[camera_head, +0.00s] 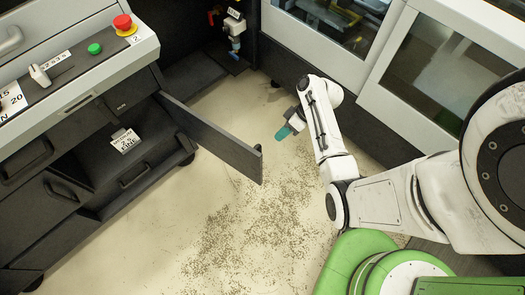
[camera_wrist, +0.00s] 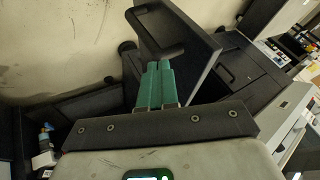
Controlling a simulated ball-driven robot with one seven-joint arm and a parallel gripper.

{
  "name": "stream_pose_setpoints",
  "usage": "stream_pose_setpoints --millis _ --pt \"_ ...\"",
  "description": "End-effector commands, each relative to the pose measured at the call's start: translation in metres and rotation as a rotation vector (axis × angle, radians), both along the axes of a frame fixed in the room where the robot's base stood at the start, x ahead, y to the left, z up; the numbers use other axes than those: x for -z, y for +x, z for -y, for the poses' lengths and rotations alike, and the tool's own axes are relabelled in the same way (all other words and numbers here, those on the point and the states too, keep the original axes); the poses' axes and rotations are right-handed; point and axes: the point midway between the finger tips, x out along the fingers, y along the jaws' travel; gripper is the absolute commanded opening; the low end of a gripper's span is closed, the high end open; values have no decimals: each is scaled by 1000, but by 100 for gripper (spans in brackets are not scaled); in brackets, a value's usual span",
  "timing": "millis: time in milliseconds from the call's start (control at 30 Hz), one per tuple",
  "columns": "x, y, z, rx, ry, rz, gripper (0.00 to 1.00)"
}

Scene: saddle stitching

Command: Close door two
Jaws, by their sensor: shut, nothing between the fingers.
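A dark door (camera_head: 215,138) stands swung open from the cabinet, its free edge out over the floor. I take it as door two; no number shows on it. A dark handle shows near its free edge (camera_head: 258,149). My gripper (camera_head: 284,133) has teal fingers and is right of that edge, apart from it in the head view. In the wrist view the shut, empty fingers (camera_wrist: 156,70) point at the door (camera_wrist: 195,60) and its bar handle (camera_wrist: 155,48). Whether they touch it I cannot tell.
The grey cabinet (camera_head: 75,60) has a red stop button (camera_head: 122,22), a green button (camera_head: 95,48) and dark drawers (camera_head: 28,158). A windowed machine (camera_head: 430,75) stands right. The speckled floor (camera_head: 240,230) is clear.

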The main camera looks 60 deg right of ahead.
Motion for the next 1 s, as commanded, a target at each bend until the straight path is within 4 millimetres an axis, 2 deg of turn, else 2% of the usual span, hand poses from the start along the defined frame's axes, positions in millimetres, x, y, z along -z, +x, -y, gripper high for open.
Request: stream_pose_setpoints --millis 300,400,600,1000 --pt "50 26 -28 -2 2 -2 0" --pt "47 27 -45 -3 0 -2 0" --pt "48 29 -63 -1 -2 -1 0" --pt "50 29 -67 0 -1 -1 0"
